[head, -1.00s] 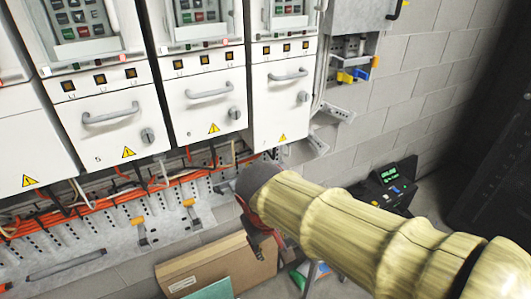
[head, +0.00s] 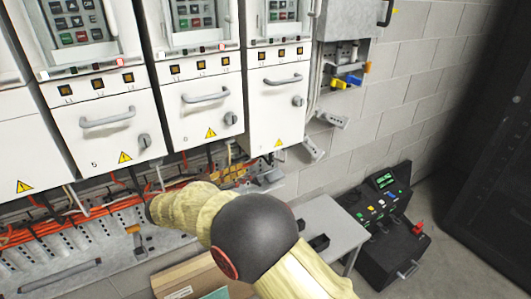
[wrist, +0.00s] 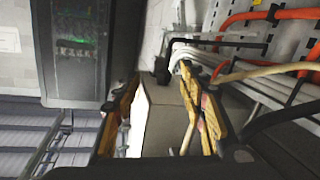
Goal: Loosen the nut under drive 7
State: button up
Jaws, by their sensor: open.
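Drive 7 seems to be the rightmost white cabinet (head: 277,112) in the head view; its number is too small to read. The nut under it cannot be made out in either view. My gripper (head: 232,174) shows as small yellow fingers just below the cabinet's lower edge, partly behind my yellow-sleeved arm. In the wrist view its two yellow fingers (wrist: 158,108) stand apart, with nothing held between them. Orange and pale cables (wrist: 285,68) run close by on the right there.
Drives 5 (head: 105,125) and 6 (head: 203,108) stand to the left. Orange cables (head: 95,222) run along the perforated rail below. A grey table (head: 325,222) and a black case (head: 388,250) stand right. A cardboard box (head: 178,280) is on the floor.

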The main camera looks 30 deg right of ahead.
jog(key=w+d, duration=0.1)
jog(key=d, duration=0.2)
jog(key=w+d+r+m+b, duration=0.1)
jog(key=w+d, duration=0.1)
jog(key=d, duration=0.2)
jog(key=w+d+r+m+h, duration=0.1)
jog(key=d, duration=0.3)
jog(key=shift+w+t, duration=0.3)
jog(key=shift+w, duration=0.05)
jog(key=c, duration=0.3)
grip_shut()
